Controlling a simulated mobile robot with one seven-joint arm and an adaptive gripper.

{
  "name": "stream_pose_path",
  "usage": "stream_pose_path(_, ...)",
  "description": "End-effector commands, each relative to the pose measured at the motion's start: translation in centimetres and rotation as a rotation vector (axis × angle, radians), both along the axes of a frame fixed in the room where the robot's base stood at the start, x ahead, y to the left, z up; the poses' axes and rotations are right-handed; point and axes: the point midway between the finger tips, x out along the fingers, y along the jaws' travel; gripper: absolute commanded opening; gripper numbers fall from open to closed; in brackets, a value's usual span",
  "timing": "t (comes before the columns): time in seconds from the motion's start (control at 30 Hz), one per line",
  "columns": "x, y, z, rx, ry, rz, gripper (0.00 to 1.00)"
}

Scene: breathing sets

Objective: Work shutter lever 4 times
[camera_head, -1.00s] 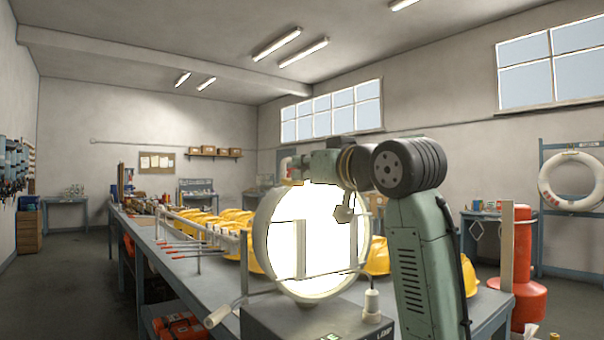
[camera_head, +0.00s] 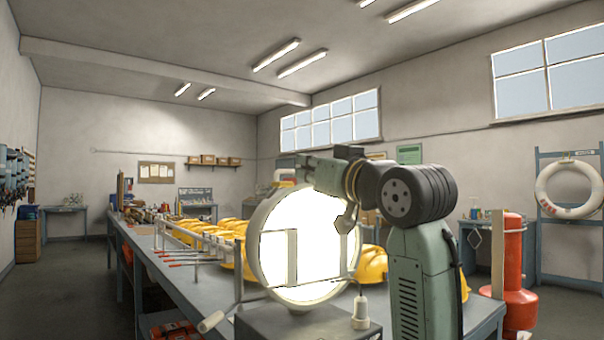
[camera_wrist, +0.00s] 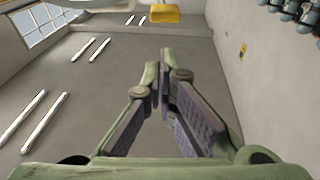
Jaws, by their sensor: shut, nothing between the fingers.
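The signal lamp, a round drum with a glowing white face (camera_head: 270,215), stands on a dark grey box (camera_head: 300,324) at the bench's near end. Upright grey shutter slats cross its bright face. A lever with a pale cylindrical handle (camera_head: 212,322) sticks out low at the lamp's left on a thin rod. My gripper (camera_wrist: 163,60) is shut and empty in the wrist view, its fingers touching nothing. In the head view my arm reaches left above the lamp's upper right, well above and right of the handle. The fingertips are hard to make out there.
Yellow helmets (camera_head: 372,264) and a rack with red-tipped rods (camera_head: 190,262) sit along the bench. A red cylinder (camera_head: 514,270) stands at the right. The floor left of the bench is clear.

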Motion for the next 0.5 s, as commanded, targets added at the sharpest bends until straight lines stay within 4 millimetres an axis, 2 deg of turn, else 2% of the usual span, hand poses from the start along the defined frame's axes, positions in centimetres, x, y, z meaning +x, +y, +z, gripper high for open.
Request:
stream_pose_path(0.03, -1.0, -0.6, -1.0, -0.001, 0.002, 0.000, 0.00)
stream_pose_path(0.2, -3.9, -2.2, -1.3, -0.002, 0.002, 0.001, 0.00)
stream_pose_path(0.33, -5.4, -3.0, -1.4, -0.002, 0.005, 0.001, 0.00)
stream_pose_path(0.5, -6.2, -3.4, -1.4, -0.001, 0.005, 0.002, 0.00)
